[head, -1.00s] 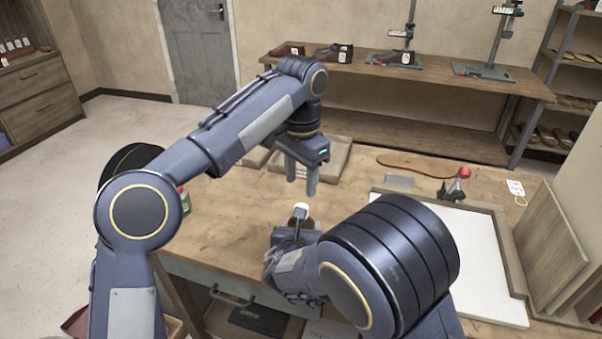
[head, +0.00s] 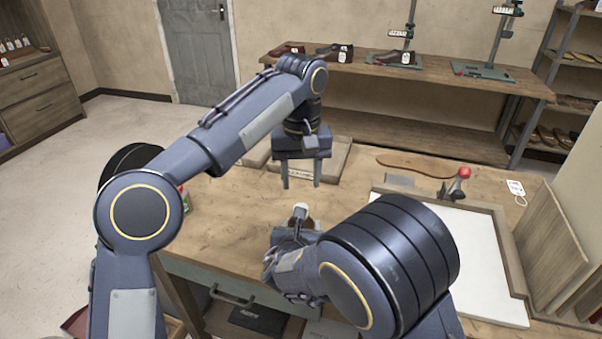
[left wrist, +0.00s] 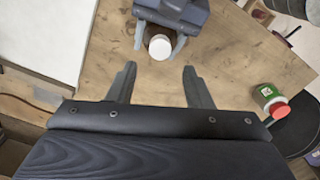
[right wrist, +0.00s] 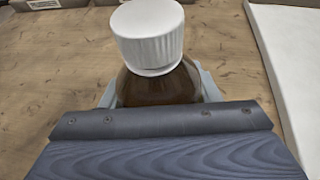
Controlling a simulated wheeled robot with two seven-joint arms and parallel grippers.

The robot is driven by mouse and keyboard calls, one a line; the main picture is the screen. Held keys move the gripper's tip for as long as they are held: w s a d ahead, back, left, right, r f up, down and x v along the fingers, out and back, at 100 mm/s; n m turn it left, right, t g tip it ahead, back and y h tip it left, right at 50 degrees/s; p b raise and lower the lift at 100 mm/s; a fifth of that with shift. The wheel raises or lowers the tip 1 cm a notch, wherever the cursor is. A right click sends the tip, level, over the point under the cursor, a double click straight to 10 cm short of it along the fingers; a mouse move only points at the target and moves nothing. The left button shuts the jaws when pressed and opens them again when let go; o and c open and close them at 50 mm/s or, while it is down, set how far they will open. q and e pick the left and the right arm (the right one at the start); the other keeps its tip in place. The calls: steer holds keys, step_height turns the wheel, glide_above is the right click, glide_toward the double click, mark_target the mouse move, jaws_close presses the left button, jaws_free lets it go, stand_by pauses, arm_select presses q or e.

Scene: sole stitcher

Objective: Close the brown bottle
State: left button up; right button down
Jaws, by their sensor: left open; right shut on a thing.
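The brown bottle (right wrist: 160,88) stands upright in my right gripper (right wrist: 157,84), whose fingers are shut around its body. A ribbed white cap (right wrist: 147,35) sits on the bottle's neck; I cannot tell how tightly. The cap also shows in the left wrist view (left wrist: 160,47), where it hides most of the bottle. My left gripper (head: 301,186) is open and empty, fingers pointing down, above the table. In the left wrist view its fingertips (left wrist: 160,69) are apart, with the cap beyond the gap between them.
A green container with a red lid (left wrist: 271,98) stands near the table's left edge. A framed white board (head: 465,255) lies to the right. A red-knobbed tool (head: 458,182) and a brown sole (head: 415,163) lie behind it. Bare tabletop (head: 235,220) is free left of the bottle.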

arm_select(q)
step_height(320, 180, down, 8)
steer(key=shift+r, duration=0.2)
stand_by(0.3)
steer(key=c, duration=1)
steer(key=m, duration=0.6)
steer(key=shift+m, duration=0.3)
jaws_close()
steer(key=m, duration=0.5)
steer(key=o, duration=1.1)
jaws_free()
steer(key=shift+o, duration=0.2)
step_height(320, 180, up, 12)
